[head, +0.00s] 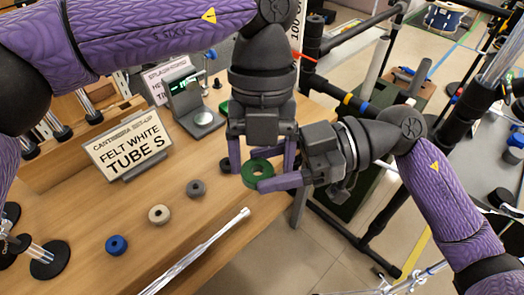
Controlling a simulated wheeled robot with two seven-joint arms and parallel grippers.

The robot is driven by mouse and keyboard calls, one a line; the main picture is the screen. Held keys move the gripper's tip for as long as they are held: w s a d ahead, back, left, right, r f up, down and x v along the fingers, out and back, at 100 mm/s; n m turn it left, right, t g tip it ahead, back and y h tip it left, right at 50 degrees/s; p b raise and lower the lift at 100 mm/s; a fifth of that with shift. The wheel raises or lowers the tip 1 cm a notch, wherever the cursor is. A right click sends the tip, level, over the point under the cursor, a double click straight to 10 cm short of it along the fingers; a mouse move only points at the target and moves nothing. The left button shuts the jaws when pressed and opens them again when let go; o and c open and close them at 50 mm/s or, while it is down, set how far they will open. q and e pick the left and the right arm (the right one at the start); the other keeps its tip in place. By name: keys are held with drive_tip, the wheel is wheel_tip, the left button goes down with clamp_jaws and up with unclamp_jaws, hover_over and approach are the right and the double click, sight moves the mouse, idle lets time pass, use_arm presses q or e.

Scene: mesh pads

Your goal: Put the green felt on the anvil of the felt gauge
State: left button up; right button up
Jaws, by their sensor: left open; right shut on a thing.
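The green felt (250,180) is a thick ring with a centre hole, held above the table's right part. My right gripper (262,184) comes in from the right and is shut on it; one finger shows along its near side. My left gripper (262,160) points down from above, open, with its fingers on either side of the green felt; I cannot tell whether they touch it. The felt gauge (184,98) stands at the back of the table with a lit green display. Its round silver anvil (204,118) looks bare.
Blue (116,244), cream (159,214) and grey (196,188) felt rings lie in a row, with a dark ring (226,165) beside my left gripper. A sign (128,144) stands left of the gauge. A shiny rod (200,250) crosses the table's front.

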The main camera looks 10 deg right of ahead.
use_arm(q)
drive_tip(key=shift+f, duration=0.15)
drive_tip(key=shift+d, duration=0.1)
drive_tip(key=c, duration=1)
use_arm(e)
drive_tip(key=o, duration=1.3)
